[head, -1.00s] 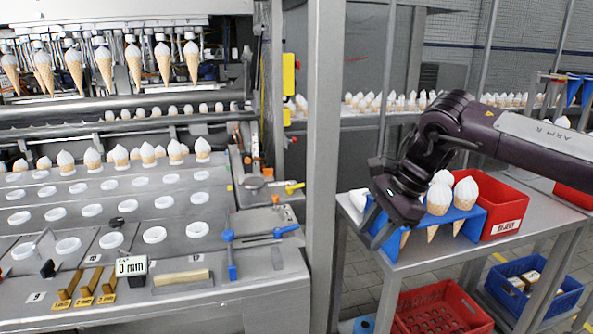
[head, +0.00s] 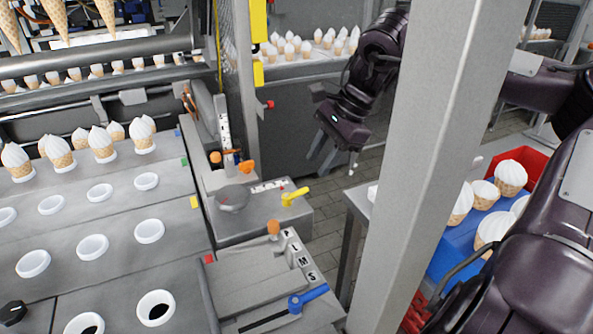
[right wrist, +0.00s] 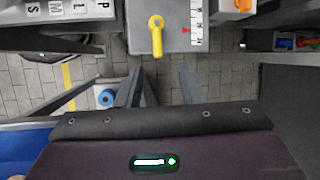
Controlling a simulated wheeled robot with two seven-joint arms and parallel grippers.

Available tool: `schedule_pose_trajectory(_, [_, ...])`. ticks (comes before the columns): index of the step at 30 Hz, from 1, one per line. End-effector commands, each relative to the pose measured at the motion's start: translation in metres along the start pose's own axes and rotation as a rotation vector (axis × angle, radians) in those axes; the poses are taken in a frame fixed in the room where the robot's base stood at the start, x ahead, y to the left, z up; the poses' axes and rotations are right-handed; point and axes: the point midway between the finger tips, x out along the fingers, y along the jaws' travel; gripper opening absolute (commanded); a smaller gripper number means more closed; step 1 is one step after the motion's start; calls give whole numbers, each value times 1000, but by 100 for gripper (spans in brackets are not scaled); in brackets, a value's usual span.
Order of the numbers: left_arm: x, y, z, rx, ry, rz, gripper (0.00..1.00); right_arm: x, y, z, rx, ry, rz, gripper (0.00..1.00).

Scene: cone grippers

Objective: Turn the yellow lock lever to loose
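The yellow lock lever (head: 295,197) sits on top of a grey block at the right edge of the machine, beside a ruler strip (head: 268,186). In the right wrist view the lever (right wrist: 156,37) has its round hub at the top and its handle pointing down the picture, toward my fingers. My right gripper (head: 335,158) is open and empty. In the head view it hangs to the right of and beyond the lever, not touching it. In the right wrist view its two fingers (right wrist: 160,88) are apart, below the lever's handle end. My left gripper is not in view.
A thick grey post (head: 430,150) stands in front of part of my right arm. A blue lever (head: 308,298), an orange knob (head: 273,228) and a lettered strip are near the yellow lever. A blue cone rack (head: 465,245) and a red bin (head: 530,165) are at the right.

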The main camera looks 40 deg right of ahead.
Motion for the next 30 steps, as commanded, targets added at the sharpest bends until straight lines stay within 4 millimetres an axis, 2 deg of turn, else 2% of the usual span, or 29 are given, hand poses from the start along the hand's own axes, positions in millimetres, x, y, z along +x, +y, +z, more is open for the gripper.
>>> schedule_pose_trajectory(3, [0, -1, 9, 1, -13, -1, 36, 16, 1, 0, 1, -2, 6, 34])
schedule_pose_trajectory(9, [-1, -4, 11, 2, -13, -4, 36, 50, 2, 0, 2, -2, 6, 34])
schedule_pose_trajectory(15, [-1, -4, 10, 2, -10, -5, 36, 70, 1, 0, 2, 1, 3, 34])
schedule_pose_trajectory(26, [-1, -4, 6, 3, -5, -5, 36, 75, 1, 0, 1, -1, 0, 34])
schedule_pose_trajectory(30, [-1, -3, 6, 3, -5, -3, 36, 75, 1, 0, 1, -1, 0, 17])
